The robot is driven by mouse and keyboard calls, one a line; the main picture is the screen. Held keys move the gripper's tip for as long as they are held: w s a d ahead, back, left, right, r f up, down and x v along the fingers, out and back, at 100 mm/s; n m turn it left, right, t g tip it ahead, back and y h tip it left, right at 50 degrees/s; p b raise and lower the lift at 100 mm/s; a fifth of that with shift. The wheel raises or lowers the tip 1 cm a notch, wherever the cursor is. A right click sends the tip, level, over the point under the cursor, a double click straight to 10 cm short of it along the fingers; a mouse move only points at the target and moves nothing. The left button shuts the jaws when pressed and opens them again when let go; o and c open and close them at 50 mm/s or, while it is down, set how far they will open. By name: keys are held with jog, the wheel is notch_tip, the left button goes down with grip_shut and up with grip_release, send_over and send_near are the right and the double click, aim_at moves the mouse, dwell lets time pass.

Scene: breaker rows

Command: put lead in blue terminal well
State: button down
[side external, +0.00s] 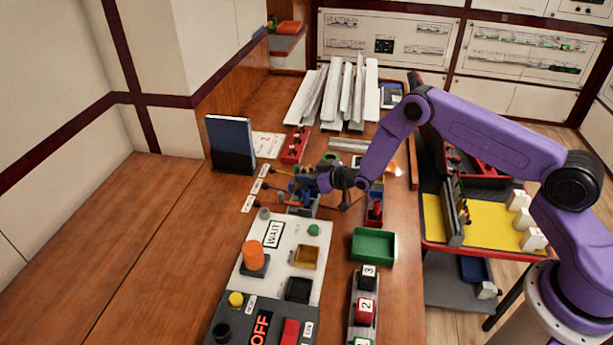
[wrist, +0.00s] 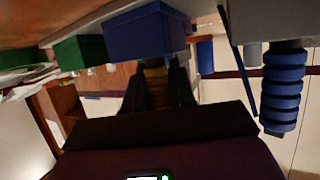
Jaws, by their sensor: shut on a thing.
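My gripper (side external: 322,184) is at a cluster of small coloured parts at mid-table in the side view. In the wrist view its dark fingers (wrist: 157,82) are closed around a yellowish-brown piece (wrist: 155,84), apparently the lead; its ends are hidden. A blue box-shaped block (wrist: 145,36) sits just past the fingertips, with a green block (wrist: 80,52) to its left. The blue block seems to be the blue terminal well, but its opening does not show. In the side view, blue parts (side external: 301,190) sit just left of my gripper; touching or apart is unclear.
A blue ridged cylinder (wrist: 283,88) stands at the right of the wrist view. In the side view, a control panel with a WAIT label (side external: 273,234) and an orange knob (side external: 253,252) lies in front. A green tray (side external: 373,246) is right of it. The table's left side is bare.

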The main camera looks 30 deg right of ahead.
jog(key=shift+f, duration=0.15)
jog(key=c, duration=0.9)
grip_release()
jog(key=shift+c, duration=0.2)
